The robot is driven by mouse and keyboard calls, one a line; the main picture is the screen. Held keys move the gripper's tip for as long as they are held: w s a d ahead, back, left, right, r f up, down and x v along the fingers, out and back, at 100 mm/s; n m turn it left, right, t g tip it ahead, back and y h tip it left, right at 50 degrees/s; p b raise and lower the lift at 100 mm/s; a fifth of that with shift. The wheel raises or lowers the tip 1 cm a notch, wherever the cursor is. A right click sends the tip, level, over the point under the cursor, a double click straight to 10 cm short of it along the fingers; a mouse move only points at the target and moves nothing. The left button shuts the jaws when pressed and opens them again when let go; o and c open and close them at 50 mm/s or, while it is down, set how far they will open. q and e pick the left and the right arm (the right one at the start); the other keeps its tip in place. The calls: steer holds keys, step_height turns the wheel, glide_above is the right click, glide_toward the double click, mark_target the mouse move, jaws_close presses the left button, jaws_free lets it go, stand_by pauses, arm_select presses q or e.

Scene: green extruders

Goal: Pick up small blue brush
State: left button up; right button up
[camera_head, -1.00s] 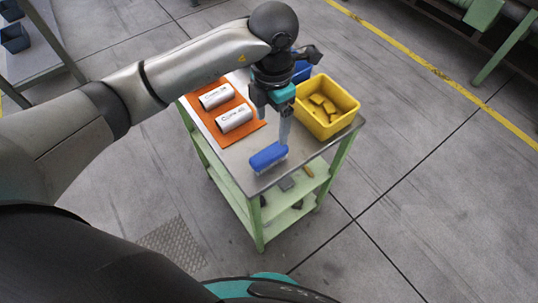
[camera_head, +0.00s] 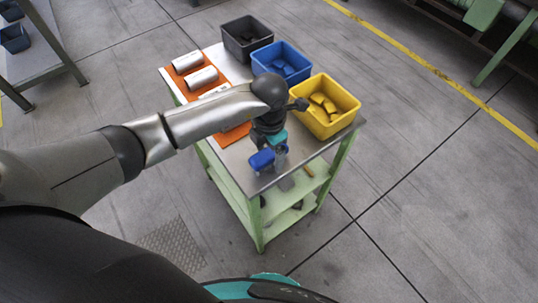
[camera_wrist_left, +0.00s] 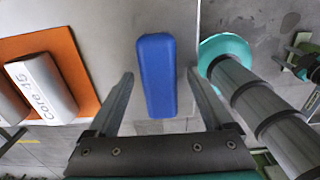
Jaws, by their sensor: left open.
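The small blue brush (camera_head: 262,160) lies on the metal top of the green-framed cart, near its front corner. In the left wrist view its blue back (camera_wrist_left: 157,75) is upright in the picture, between the two fingers. My left gripper (camera_head: 275,163) is over the brush in the head view and hides part of it. In the left wrist view my left gripper (camera_wrist_left: 157,92) is open, one finger on each side of the brush, with gaps showing between fingers and brush. I cannot tell how far above the cart top the fingertips are. My right gripper is not in view.
On the cart (camera_head: 236,158) stand a yellow bin (camera_head: 322,119) with yellow parts, a blue bin (camera_head: 283,61) and a grey bin (camera_head: 246,38). White labelled cylinders (camera_head: 201,78) lie on an orange mat (camera_head: 236,134) to the left. The cart's edge is close to the brush.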

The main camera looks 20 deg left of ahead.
arm_select(q)
jaws_close()
stand_by(0.7)
